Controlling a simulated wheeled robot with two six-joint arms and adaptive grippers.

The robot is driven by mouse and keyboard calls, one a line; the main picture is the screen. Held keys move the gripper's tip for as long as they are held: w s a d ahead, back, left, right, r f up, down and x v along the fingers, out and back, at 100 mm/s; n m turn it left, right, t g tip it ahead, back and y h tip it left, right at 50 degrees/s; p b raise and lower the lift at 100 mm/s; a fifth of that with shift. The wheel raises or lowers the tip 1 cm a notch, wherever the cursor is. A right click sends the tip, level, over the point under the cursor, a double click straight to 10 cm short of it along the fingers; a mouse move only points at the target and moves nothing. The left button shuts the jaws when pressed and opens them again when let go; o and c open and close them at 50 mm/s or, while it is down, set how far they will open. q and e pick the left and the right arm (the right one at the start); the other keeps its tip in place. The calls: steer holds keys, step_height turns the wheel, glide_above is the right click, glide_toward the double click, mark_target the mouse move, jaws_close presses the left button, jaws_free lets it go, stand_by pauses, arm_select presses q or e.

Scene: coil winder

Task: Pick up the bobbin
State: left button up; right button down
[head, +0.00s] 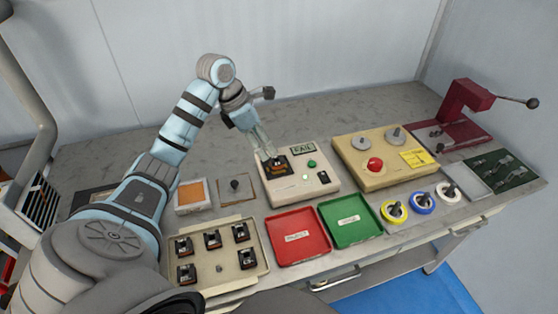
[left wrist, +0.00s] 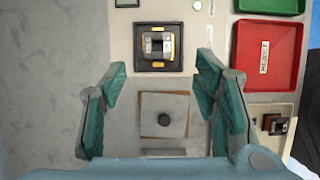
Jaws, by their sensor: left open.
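A dark bobbin with orange-yellow marks sits in the black socket of the cream tester (head: 322,188). In the left wrist view this bobbin (left wrist: 157,45) is fully visible, with the socket around it. My right gripper is in neither view.
The tester's display (head: 302,149) reads FAIL. A red tray (head: 299,239) and a green tray (head: 351,219) stand in front. A cream tray (head: 249,258) holds several dark bobbins. A plate with a black peg (head: 235,185) lies left of the tester; a beige winder box (head: 372,178) stands right.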

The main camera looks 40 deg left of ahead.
mark_target(275, 158)
arm_select(q)
steer(key=x, duration=0.8)
steer(key=shift+w+f, duration=0.15)
steer(key=shift+w, duration=0.1)
steer(key=shift+s, duration=0.1)
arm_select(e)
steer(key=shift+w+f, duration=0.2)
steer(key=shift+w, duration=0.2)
arm_select(q)
jaws_close()
